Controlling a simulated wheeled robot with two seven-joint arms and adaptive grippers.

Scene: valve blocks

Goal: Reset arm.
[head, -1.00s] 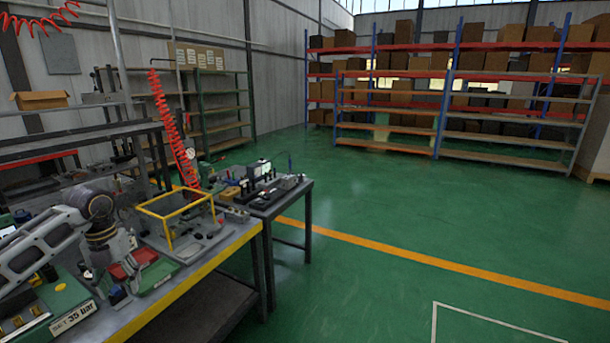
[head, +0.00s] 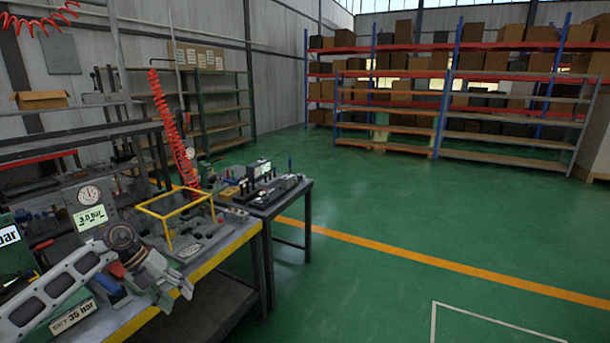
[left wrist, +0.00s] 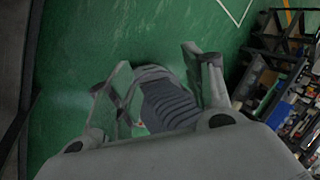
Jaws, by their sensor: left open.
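My left gripper (head: 176,297) is above the front edge of the workbench (head: 205,266) in the head view, at the lower left. Its arm comes in from the left over the bench. My right gripper is in neither view.
A yellow open frame (head: 168,240) stands on the bench. A smaller table (head: 290,190) with devices adjoins the bench. Green floor (head: 400,220) to the right is clear, with shelves behind.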

